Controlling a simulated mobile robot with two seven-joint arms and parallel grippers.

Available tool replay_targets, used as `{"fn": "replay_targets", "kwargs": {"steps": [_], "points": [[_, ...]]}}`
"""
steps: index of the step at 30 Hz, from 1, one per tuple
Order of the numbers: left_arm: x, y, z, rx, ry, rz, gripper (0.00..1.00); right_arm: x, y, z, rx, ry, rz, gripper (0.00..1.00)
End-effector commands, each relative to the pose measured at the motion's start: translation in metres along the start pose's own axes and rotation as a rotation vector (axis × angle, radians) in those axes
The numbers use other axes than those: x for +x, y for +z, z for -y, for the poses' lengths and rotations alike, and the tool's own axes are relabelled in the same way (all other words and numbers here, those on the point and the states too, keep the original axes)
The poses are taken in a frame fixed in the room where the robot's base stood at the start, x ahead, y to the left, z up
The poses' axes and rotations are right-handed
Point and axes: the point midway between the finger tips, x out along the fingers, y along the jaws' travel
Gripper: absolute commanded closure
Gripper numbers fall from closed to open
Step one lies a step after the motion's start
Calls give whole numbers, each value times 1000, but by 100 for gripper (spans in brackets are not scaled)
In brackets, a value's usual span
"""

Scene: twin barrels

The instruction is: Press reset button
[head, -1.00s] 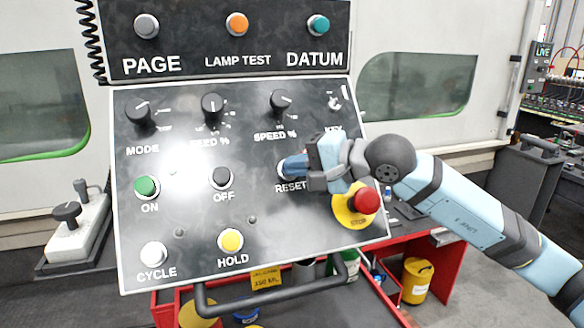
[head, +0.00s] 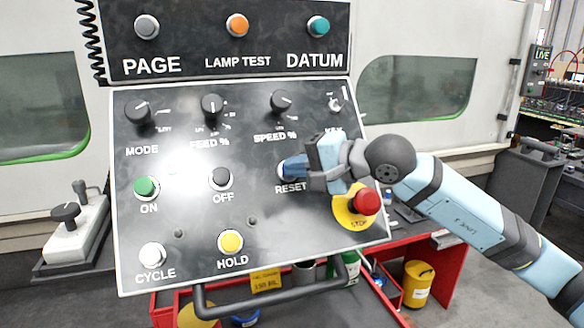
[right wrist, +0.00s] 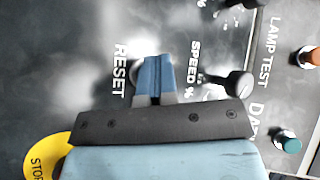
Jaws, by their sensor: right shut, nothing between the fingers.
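The reset button (head: 281,172) is on the sloped black control panel, above the RESET label, right of the OFF button. Only part of its pale rim shows; my fingers hide the rest. My right gripper (head: 292,167) is shut and empty, its blue fingertips over the button. In the right wrist view the shut fingers (right wrist: 153,80) point at the panel beside the RESET lettering, with a bit of pale rim (right wrist: 134,76) behind them. I cannot tell whether the tips touch the button or whether it is pressed in. My left gripper is not in view.
The red STOP button (head: 367,201) on its yellow disc is just below my right wrist. The SPEED knob (head: 281,101) is above the fingers, the OFF button (head: 221,178) to the left. A dark handle bar (head: 280,295) runs along the panel's bottom edge.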

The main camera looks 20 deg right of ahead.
Motion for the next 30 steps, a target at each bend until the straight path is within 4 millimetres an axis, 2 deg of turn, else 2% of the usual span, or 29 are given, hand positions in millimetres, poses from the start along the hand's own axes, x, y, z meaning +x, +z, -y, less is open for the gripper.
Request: {"fn": "replay_targets", "kwargs": {"steps": [7, 20, 30], "points": [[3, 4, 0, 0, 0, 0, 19, -9, 6, 6, -2, -1, -1, 100], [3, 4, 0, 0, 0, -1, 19, -12, 9, 9, -1, -1, 0, 100], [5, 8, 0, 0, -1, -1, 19, -34, 25, 24, -3, -3, 1, 100]]}}
